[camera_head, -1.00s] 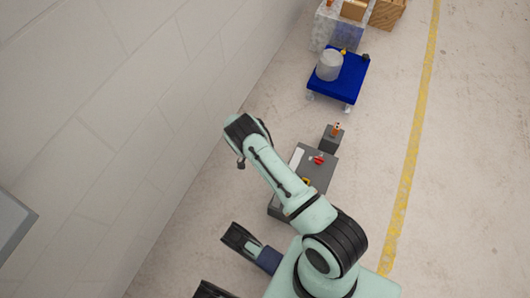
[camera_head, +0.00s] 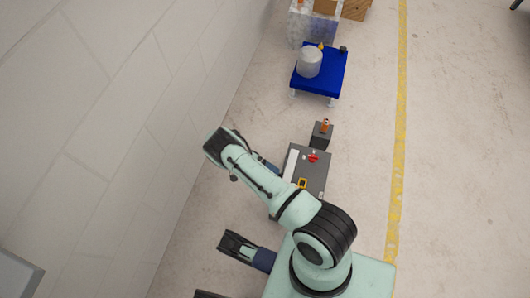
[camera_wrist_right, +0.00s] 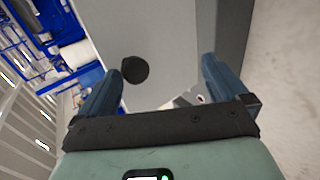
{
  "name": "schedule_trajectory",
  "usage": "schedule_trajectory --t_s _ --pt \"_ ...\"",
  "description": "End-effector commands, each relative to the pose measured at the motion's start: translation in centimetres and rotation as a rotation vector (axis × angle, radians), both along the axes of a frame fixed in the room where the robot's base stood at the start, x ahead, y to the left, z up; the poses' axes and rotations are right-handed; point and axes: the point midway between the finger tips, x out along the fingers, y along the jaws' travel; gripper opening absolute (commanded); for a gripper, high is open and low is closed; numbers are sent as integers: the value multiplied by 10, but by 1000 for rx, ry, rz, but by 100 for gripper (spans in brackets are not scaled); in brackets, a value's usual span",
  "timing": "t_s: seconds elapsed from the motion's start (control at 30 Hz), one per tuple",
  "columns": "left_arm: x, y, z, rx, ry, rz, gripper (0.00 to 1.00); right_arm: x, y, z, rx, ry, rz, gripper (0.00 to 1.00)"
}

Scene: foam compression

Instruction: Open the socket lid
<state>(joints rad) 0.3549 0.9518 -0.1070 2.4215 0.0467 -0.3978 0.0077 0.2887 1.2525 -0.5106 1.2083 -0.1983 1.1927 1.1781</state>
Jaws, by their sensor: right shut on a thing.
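A dark grey low box (camera_head: 316,168) stands on the floor in the head view, with a red knob (camera_head: 313,157), a yellow-framed part (camera_head: 302,183) and a white strip (camera_head: 291,163) on top. My right arm crosses its left side; only a blue bit of the right gripper (camera_head: 266,166) shows behind it. In the right wrist view my right gripper (camera_wrist_right: 165,62) has its blue fingers either side of a light grey part (camera_wrist_right: 175,50), seemingly the socket lid. A black round knob (camera_wrist_right: 135,69) sits near the left finger. My left gripper (camera_head: 264,260) is low in the head view; its fingertips are unclear.
A small dark block with an orange-topped item (camera_head: 321,135) stands behind the box. Farther back are a blue cart (camera_head: 325,78) with a grey cylinder (camera_head: 309,62) and crates. A pale wall (camera_head: 120,100) runs along the left. The floor on the right is clear, with a yellow line (camera_head: 399,130).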

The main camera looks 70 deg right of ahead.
Motion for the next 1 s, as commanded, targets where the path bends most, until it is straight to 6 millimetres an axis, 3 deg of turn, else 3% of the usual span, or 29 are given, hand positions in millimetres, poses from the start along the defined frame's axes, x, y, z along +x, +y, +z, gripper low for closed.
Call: schedule_trajectory --t_s 0.03,0.27,0.37,0.4,0.8,1.0 --pt "0 0 0 0 0 0 43 0 5 -10 10 -20 -2 76" --pt "1 0 0 0 -2 -1 43 5 5 -8 10 -24 2 76" --pt "3 0 1 0 -8 -2 43 14 6 -1 10 -25 5 65" --pt "4 -1 1 1 -13 -2 43 20 6 3 9 -25 5 61" --pt "7 -1 2 2 -21 -3 43 87 8 60 1 -6 1 61" --pt "3 0 1 1 -8 -1 43 103 9 75 -2 2 -1 61"
